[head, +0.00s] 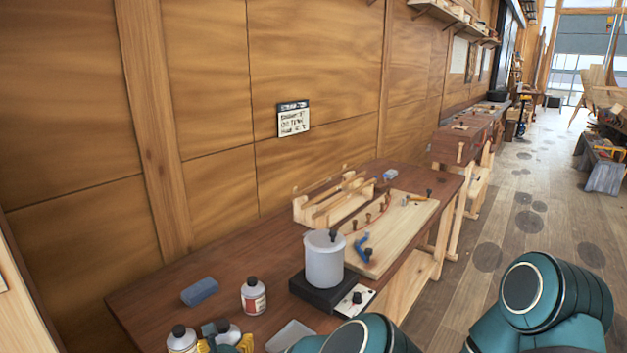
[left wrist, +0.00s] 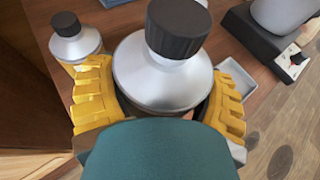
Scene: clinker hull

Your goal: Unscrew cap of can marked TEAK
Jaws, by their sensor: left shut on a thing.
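A silver can with a black screw cap (left wrist: 178,27) fills the middle of the left wrist view; the can (left wrist: 160,80) stands between the yellow fingers of my left gripper (left wrist: 164,92), which is shut on its body. The cap is on the can, clear above the fingers. In the head view this can (head: 228,332) and my left gripper (head: 226,345) are at the bottom edge. A second capped can (head: 182,340) stands just left of it, also in the left wrist view (left wrist: 76,42). No TEAK marking can be read on either. My right gripper is out of view.
A pale pot (head: 324,262) sits on a black hot plate (head: 318,292) to the right, near a small tray (head: 290,337). A wooden wall rises behind.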

